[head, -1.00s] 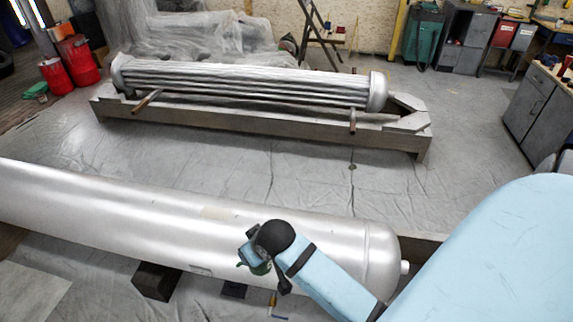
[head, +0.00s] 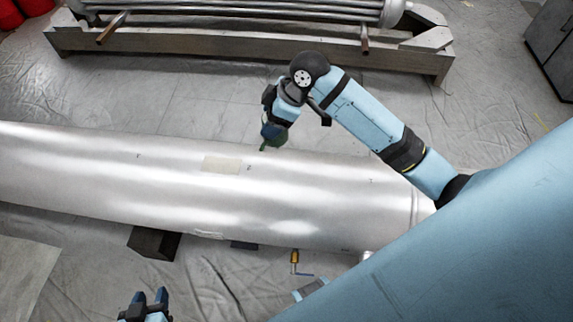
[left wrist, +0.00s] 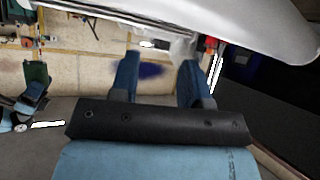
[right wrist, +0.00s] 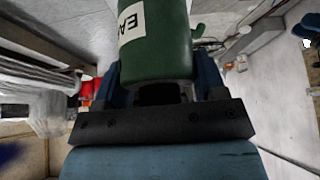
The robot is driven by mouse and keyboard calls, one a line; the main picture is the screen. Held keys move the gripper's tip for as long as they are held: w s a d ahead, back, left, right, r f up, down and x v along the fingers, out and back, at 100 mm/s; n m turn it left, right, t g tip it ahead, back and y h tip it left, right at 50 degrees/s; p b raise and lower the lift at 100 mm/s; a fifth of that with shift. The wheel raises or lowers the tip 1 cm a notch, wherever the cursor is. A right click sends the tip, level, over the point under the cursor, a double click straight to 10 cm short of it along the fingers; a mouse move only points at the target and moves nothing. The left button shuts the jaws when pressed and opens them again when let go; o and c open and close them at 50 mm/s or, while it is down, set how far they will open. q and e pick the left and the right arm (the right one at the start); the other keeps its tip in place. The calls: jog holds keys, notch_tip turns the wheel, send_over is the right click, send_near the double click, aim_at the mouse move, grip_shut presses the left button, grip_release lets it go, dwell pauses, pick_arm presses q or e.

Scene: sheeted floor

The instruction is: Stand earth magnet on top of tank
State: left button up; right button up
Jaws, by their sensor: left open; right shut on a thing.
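The tank (head: 330,195) is a long silver cylinder lying on its side across the head view, with a pale patch (head: 222,164) on its top. My right gripper (head: 275,122) is shut on the green earth magnet (head: 272,137), which is small and partly hidden in the head view, near the tank's far upper edge. I cannot tell whether it touches the tank. In the right wrist view the earth magnet (right wrist: 155,45) fills the space between the fingers and bears a white label starting "EA". My left gripper (head: 150,298) is open and empty, low at the near side of the tank.
A dark block (head: 153,242) sits under the tank's near side. A yellow-handled tool (head: 294,261) is on the floor close by. Behind the tank is a tube bundle (head: 250,10) on a long grey stand (head: 230,45). Sheeted floor lies clear between them.

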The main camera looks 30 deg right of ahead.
jog(key=d+n+b, duration=0.1)
jog(key=d+n+g+b, duration=0.1)
jog(key=n+b, duration=0.1)
jog(key=n+g+b, duration=0.1)
jog(key=b, duration=0.1)
jog(key=shift+w+d+f+n+y, duration=0.3)
jog(key=shift+w+d+f+y, duration=0.05)
jog(key=shift+d+f+y, duration=0.05)
jog(key=shift+d+r+n+g+b, duration=0.2)
jog(key=shift+d+n+g+b, duration=0.15)
jog(key=shift+n+b, duration=0.15)
notch_tip(320, 180, down, 19)
jog(key=b, duration=0.3)
jog(key=shift+s+r+b, duration=0.1)
jog(key=shift+b, duration=0.25)
jog(key=shift+f, duration=0.35)
pick_arm(q)
notch_tip(320, 180, down, 6)
jog(key=d, duration=0.1)
jog(key=shift+w+t+h, duration=0.3)
pick_arm(e)
jog(key=shift+f, duration=0.1)
